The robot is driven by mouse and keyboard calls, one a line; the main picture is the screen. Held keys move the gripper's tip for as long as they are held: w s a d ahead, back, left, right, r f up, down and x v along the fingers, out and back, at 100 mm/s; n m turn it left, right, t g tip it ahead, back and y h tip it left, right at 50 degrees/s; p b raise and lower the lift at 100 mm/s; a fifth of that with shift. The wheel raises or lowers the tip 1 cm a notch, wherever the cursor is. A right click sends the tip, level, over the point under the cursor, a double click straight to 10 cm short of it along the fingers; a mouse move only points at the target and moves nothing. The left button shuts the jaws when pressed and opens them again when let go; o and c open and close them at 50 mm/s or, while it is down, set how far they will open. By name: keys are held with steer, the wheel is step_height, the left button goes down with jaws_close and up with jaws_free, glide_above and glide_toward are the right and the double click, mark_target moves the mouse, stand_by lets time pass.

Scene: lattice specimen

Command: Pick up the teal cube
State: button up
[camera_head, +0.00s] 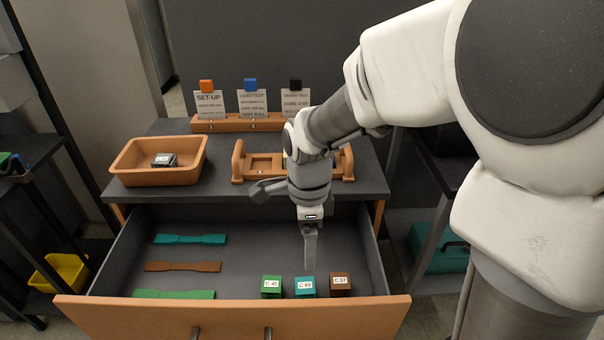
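The teal cube (305,287), labelled "C 69", sits in the open drawer near its front panel. A green cube (271,287) stands to its left and a brown cube (340,285) to its right, each with a small gap. My gripper (309,266) points down into the drawer, just above and behind the teal cube. Its fingers are seen edge-on, so I cannot tell whether they are open or whether they touch the cube.
The drawer (385,313) also holds a teal strip (190,239), a brown strip (183,266) and a green strip (175,294) at left. On the cabinet top are an orange tray (135,163), a wooden fixture (240,162) and a card rack (204,126).

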steer(key=b, duration=0.4)
glide_above(305, 285)
steer(key=f, duration=1.1)
steer(key=shift+s+d+f, duration=0.1)
steer(key=shift+s, duration=0.1)
steer(key=f+b, duration=0.2)
steer(key=f, duration=0.4)
steer(key=shift+w+f+b, duration=0.2)
steer(key=shift+b, duration=0.2)
steer(key=shift+r, duration=0.1)
steer(key=c, duration=1.4)
step_height(305, 285, up, 10)
steer(key=p, duration=0.4)
